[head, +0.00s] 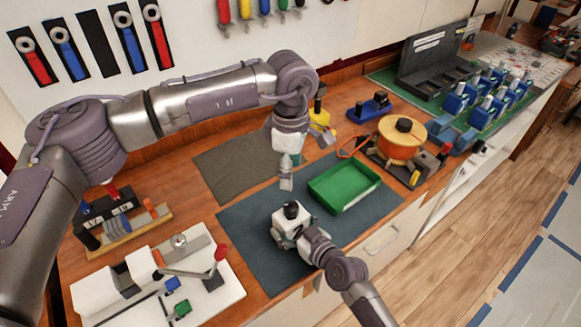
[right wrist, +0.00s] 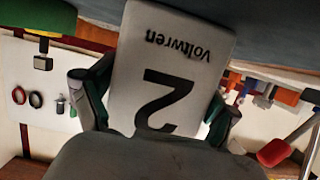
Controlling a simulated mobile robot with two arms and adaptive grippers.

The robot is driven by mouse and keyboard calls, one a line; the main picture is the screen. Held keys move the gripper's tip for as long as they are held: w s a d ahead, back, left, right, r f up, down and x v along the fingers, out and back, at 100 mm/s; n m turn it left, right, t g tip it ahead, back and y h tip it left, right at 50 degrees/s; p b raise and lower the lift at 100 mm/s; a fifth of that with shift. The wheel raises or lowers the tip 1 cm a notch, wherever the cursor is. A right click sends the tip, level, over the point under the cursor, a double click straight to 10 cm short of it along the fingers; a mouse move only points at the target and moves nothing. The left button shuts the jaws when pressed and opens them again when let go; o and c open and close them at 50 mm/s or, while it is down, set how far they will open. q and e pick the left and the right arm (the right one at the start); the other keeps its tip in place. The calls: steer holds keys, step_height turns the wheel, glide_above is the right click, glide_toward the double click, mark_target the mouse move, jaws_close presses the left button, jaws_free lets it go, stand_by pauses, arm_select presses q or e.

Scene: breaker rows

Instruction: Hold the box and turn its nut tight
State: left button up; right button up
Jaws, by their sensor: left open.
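The box (head: 284,228) is a small white block with a black round nut (head: 291,208) on top, standing on the dark mat. The right wrist view shows the box face (right wrist: 172,65) close up, with "Voltwren" and a large 2 upside down. My right gripper (head: 305,240) comes from the front right, its two fingers (right wrist: 160,105) against opposite sides of the box. My left gripper (head: 287,178) is open and empty, pointing down above the mat, behind and higher than the nut. Whether the nut is tight cannot be told.
A green tray (head: 343,184) lies on the blue-grey mat (head: 245,222) to the right of the box. A white fixture with a red-knobbed lever (head: 216,262) stands at front left. An orange pot-like spool (head: 400,140) is at the right. A bare grey cloth (head: 232,167) lies behind.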

steer(key=shift+o, duration=0.3)
steer(key=v, duration=1.2)
